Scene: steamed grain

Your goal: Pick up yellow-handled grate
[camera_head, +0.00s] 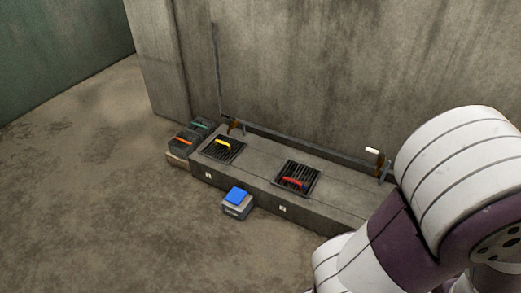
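The yellow-handled grate (223,149) is a dark slatted square with a yellow handle. It lies on top of the long low concrete bench, near the bench's left end. A second dark grate with a red handle (293,181) lies further right on the same bench. Neither of my grippers shows in the head view. Only a white and purple part of my own arm fills the lower right, far from the yellow handle, and it hides the right end of the bench.
The concrete bench (258,169) runs along the wall, with a metal rail behind it. A grey box with a blue top (237,197) stands on the floor in front. Dark boxes with an orange handle (184,140) and a green handle (202,125) stand left. The left floor is clear.

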